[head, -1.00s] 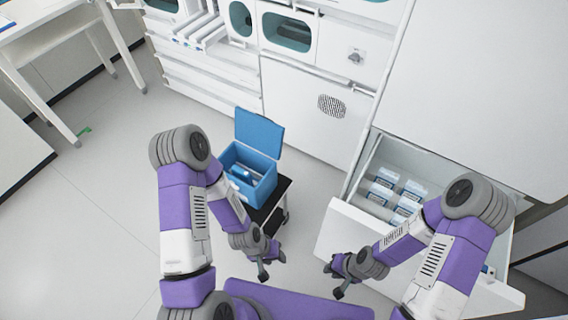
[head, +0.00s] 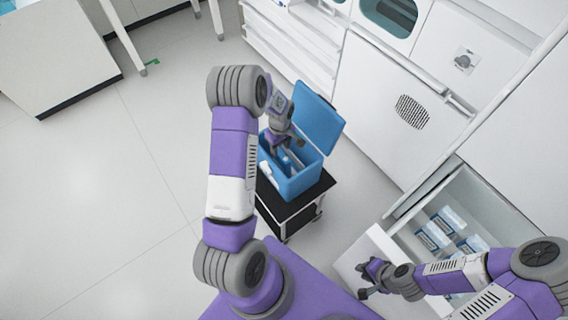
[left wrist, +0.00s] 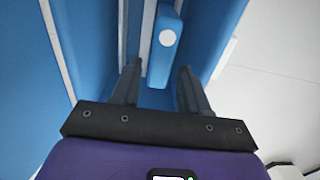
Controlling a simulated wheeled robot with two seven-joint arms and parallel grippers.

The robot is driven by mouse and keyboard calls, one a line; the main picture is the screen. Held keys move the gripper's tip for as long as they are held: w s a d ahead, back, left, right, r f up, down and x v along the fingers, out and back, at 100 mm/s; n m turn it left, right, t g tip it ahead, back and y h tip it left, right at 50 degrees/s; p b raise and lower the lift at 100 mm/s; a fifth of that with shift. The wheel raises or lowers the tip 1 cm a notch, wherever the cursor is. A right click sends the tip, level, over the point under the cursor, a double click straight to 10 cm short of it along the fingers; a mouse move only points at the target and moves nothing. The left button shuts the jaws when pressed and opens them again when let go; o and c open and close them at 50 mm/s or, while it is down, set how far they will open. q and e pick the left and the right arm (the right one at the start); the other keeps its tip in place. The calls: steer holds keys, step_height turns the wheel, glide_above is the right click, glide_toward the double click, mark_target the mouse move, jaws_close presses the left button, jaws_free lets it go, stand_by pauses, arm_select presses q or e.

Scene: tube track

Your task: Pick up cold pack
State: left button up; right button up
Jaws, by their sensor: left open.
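The blue cooler box (head: 297,182) stands with its lid up on a small black-topped cart. My left gripper (head: 284,145) is at the box's open top, pointing down into it. In the left wrist view, a blue cold pack (left wrist: 166,40) with a white round spot lies inside the box. My left gripper (left wrist: 158,68) is open, with its fingertips on either side of the pack's near end. I cannot tell whether they touch it. My right gripper (head: 364,281) is empty and looks open, near the front of the pulled-out drawer.
The raised blue lid (head: 318,118) stands close behind my left gripper. The cart (head: 268,203) is at the box's base. An open white drawer (head: 385,262) at right holds several packets (head: 440,232). Open floor lies to the left.

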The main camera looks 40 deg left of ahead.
mark_target(281, 153)
arm_select(q)
steer(key=shift+s+f, duration=0.2)
steer(key=shift+f, duration=0.35)
steer(key=f, duration=0.2)
steer(key=f+b, duration=0.1)
steer(key=f, duration=0.1)
steer(key=f+b, duration=0.1)
steer(key=f, duration=0.1)
steer(key=shift+d, duration=0.25)
steer(key=shift+r, duration=0.15)
jaws_close()
